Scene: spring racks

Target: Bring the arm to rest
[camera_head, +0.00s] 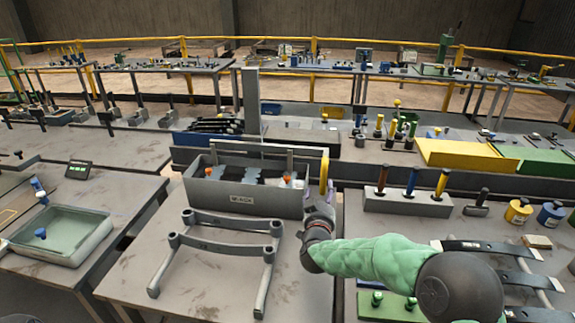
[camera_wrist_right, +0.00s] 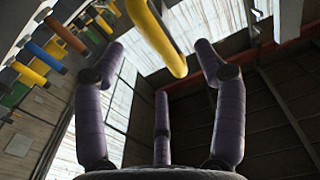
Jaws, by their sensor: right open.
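My right arm, in a green quilted sleeve (camera_head: 375,260), reaches in from the lower right in the head view. Its right gripper (camera_head: 318,200) is at the right end of the grey spring rack bin (camera_head: 240,200), close to an upright yellow part (camera_head: 324,172). My left gripper is not in view.
A grey metal frame (camera_head: 226,226) stands on the table in front of the bin. A grey block with colored handles (camera_head: 408,203) stands to the right. A green tray (camera_head: 62,233) lies on the left table.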

